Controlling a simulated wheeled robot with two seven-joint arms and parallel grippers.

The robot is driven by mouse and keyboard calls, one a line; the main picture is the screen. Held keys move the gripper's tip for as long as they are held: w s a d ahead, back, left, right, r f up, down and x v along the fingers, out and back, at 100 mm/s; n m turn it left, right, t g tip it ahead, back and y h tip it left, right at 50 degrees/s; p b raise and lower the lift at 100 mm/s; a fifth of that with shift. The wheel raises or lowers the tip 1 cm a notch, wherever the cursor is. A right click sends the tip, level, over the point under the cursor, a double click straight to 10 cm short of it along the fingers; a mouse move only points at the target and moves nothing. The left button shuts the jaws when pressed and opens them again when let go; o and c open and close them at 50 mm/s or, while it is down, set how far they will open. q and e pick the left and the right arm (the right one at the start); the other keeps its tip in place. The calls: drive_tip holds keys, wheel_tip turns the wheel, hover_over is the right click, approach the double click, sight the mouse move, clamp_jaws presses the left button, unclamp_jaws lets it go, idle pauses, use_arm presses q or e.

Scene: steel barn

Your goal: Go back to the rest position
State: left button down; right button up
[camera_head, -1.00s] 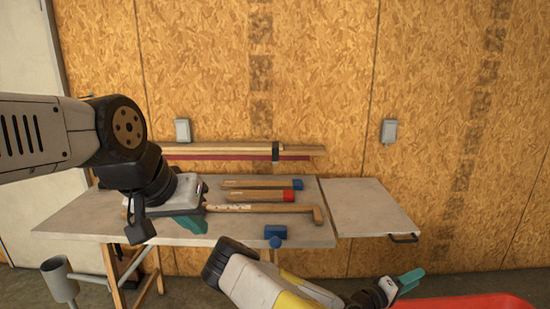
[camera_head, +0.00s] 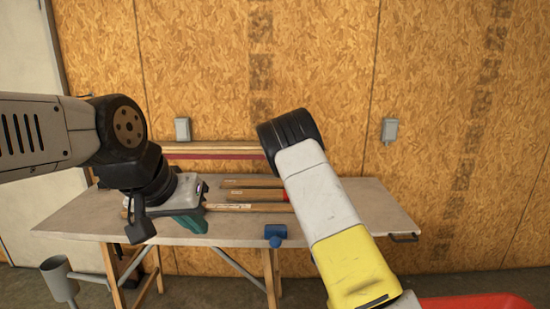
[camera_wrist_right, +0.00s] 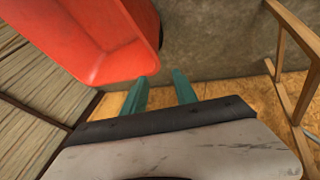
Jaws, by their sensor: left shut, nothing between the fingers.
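My left gripper (camera_head: 188,223) has teal fingers and hangs over the left part of the workbench, shut and empty. My left arm comes in from the left above it. My right arm rises at the right of centre in the head view, its grey and yellow links in front of the bench. The right gripper is out of the head view. In the right wrist view its two teal fingers stand apart with nothing between them, so the right gripper (camera_wrist_right: 161,82) is open. It is beside a red container (camera_wrist_right: 85,35).
The workbench (camera_head: 85,217) carries several wooden-handled tools (camera_head: 250,208) and a blue-headed mallet (camera_head: 275,232) at its front edge. My right arm hides part of them. The red container (camera_head: 475,302) is at the bottom right. A chipboard wall (camera_head: 440,100) stands behind.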

drive_tip(key=s+a+r+t+y, duration=0.1)
drive_tip(key=a+r+y, duration=0.4)
drive_tip(key=a+r, duration=0.5)
drive_tip(key=a+r+t+y, duration=0.1)
drive_tip(key=a+r+y, duration=0.4)
drive_tip(key=r, duration=0.8)
drive_tip(key=s+d+r+n+t+h, duration=0.1)
drive_tip(key=s+d+r+n, duration=0.2)
drive_tip(key=s+r, duration=1.3)
drive_tip(key=shift+s+d+r+n+t+h, duration=0.15)
drive_tip(key=shift+s+r+n+t+h, duration=0.15)
drive_tip(key=shift+h, duration=0.1)
